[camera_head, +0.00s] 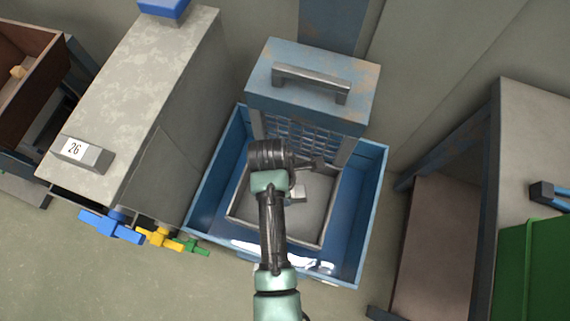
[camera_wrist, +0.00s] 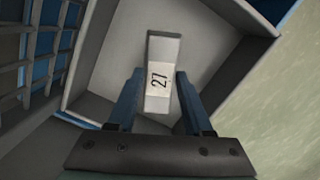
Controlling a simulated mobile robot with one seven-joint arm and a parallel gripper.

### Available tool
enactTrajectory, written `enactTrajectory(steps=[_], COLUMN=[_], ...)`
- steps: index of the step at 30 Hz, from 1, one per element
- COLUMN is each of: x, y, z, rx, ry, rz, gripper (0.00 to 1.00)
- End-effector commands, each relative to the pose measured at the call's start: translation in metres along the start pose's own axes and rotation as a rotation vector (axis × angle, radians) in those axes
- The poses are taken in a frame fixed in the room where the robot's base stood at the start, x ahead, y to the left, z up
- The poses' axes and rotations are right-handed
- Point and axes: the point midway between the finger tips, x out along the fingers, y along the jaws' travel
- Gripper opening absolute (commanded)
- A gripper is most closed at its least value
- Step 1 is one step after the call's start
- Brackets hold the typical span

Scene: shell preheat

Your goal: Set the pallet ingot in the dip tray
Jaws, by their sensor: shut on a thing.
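My gripper (camera_wrist: 160,78) is shut on a pale grey ingot (camera_wrist: 160,50) marked 27, one finger on each side of it. The ingot lies within the outline of the grey open tray (camera_wrist: 253,23), whose walls surround it in the wrist view. I cannot tell whether its underside touches the tray floor. In the head view the ingot (camera_head: 298,194) shows small beside my wrist, over the tray (camera_head: 324,228). My arm hides part of the tray there.
The tray sits inside a blue bin (camera_head: 368,200). A blue hood with a handle (camera_head: 312,82) and a grille stand behind it. An ingot marked 26 (camera_head: 83,153) lies on a grey counter (camera_head: 150,75) at left. A green box (camera_head: 535,265) is at right.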

Motion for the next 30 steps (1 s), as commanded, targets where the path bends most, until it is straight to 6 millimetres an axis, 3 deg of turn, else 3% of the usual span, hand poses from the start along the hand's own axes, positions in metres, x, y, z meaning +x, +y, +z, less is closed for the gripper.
enactTrajectory(steps=[9, 21, 22, 26, 30], x=[0.036, 0.041, 0.041, 0.041, 0.041], y=[0.001, 0.001, 0.0, 0.0, 0.0], z=[-0.004, -0.005, -0.005, -0.005, -0.005], rx=[0.002, 0.002, 0.002, 0.002, 0.002], ry=[0.0, 0.0, 0.0, 0.0, 0.0], rz=[0.001, 0.003, 0.001, 0.001, 0.001], gripper=[0.0, 0.0, 0.56, 0.79, 0.81])
